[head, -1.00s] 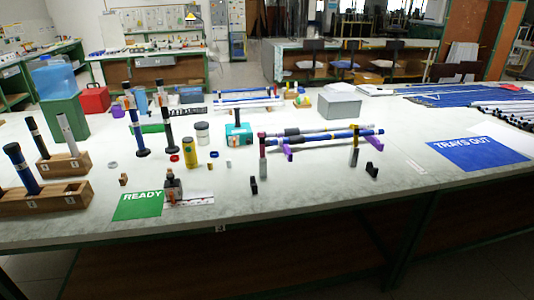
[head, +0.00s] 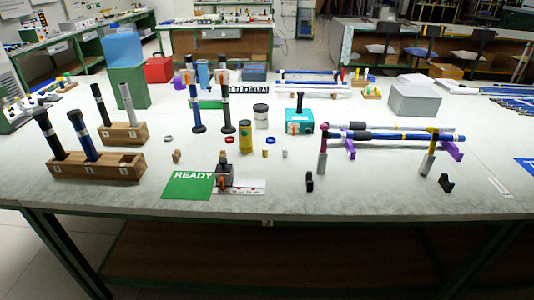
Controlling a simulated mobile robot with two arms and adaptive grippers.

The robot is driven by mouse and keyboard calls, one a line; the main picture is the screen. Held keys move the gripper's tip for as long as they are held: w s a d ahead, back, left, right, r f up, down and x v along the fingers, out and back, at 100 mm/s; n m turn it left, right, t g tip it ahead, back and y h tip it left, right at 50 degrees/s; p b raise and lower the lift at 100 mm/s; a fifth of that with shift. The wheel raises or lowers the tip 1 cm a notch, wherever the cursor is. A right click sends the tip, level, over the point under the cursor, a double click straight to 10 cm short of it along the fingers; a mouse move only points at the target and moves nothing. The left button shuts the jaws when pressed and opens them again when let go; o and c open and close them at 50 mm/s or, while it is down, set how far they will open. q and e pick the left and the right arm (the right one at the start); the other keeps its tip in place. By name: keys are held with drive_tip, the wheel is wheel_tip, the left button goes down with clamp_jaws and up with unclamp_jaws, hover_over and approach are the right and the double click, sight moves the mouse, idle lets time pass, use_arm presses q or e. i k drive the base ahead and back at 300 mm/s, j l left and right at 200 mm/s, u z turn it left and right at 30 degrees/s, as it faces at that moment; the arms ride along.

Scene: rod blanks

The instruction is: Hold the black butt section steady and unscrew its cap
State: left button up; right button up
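Neither of my grippers shows in the head view. A black rod section (head: 46,132) with a light band and dark top leans in the front wooden rack (head: 95,172) at the left. A blue section (head: 82,136) stands beside it there. Another black section (head: 101,105) and a grey section (head: 127,104) stand in the rear wooden rack (head: 123,134). Which black section is the butt, and where its cap joins, I cannot tell at this size.
A green READY mat (head: 188,185) lies at the front edge. Long rods (head: 385,136) rest on purple supports at the right. Jars (head: 261,115) and a teal box (head: 299,121) stand behind.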

sight(48, 131)
drive_tip(key=u, duration=1.45)
drive_tip(key=i+j+z, duration=0.1)
drive_tip(key=i+j, duration=0.2)
drive_tip(key=i, duration=0.25)
drive_tip(key=i+j, duration=0.3)
drive_tip(key=i, duration=0.25)
drive_tip(key=z, duration=0.05)
